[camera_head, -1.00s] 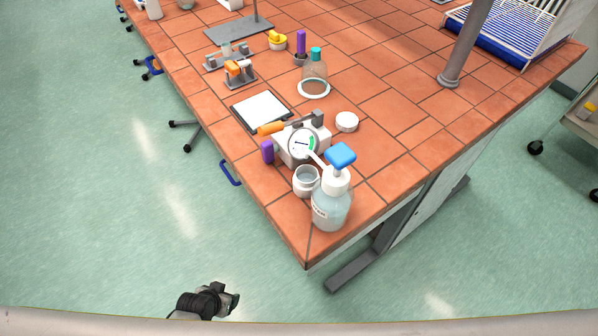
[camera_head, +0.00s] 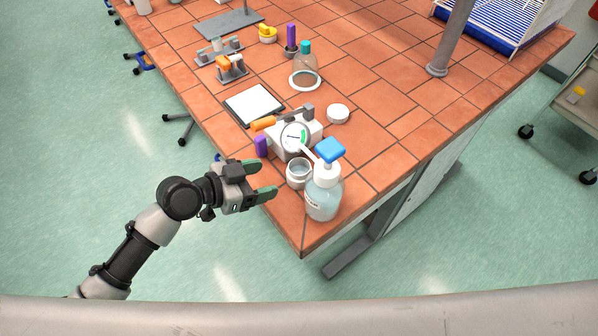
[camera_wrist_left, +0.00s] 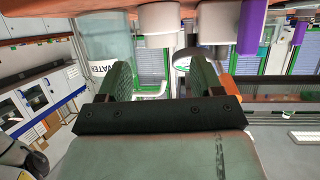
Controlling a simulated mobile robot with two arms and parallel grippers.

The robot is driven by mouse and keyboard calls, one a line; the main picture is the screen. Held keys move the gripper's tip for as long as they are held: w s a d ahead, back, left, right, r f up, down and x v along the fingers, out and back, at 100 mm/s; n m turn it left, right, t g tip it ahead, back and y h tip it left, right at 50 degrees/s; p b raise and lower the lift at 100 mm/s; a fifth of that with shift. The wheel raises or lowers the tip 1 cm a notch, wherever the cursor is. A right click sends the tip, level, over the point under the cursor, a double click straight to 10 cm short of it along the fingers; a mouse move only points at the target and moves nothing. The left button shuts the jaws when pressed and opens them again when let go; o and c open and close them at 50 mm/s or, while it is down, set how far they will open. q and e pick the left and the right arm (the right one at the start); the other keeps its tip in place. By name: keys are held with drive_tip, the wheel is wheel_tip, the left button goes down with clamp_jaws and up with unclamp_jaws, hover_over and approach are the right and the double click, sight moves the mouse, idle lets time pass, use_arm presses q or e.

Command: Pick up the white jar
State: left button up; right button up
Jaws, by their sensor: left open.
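The white jar (camera_head: 299,176) stands open and upright near the bench corner, between the wash bottle and the gauge device. In the left wrist view, which is upside down, the jar (camera_wrist_left: 158,25) appears at the top, beyond the fingertips. My left gripper (camera_head: 260,179) is open and empty at the bench's left edge, its green-padded fingers pointing right toward the jar. A gap separates the fingertips from the jar. In the wrist view the two fingers (camera_wrist_left: 161,80) are spread wide. My right gripper is not in view.
A water bottle (camera_head: 322,198) with a blue pump top stands close at the jar's right. The white gauge device (camera_head: 308,142) and a purple object (camera_head: 261,146) are just behind it. A round white lid (camera_head: 338,113) lies farther back. The bench corner in front is clear.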

sight(290, 174)
use_arm(q)
drive_tip(key=x, duration=0.4)
drive_tip(key=shift+r+p, duration=0.1)
drive_tip(key=shift+p, duration=0.3)
drive_tip(key=shift+w+d+f, duration=0.25)
drive_tip(key=shift+d, duration=0.2)
drive_tip(key=p+x, duration=0.2)
drive_tip(key=x, duration=0.2)
drive_tip(key=shift+f, duration=0.25)
drive_tip(key=shift+w+d+f, duration=0.15)
drive_tip(key=shift+f, duration=0.05)
drive_tip(key=c, duration=0.7)
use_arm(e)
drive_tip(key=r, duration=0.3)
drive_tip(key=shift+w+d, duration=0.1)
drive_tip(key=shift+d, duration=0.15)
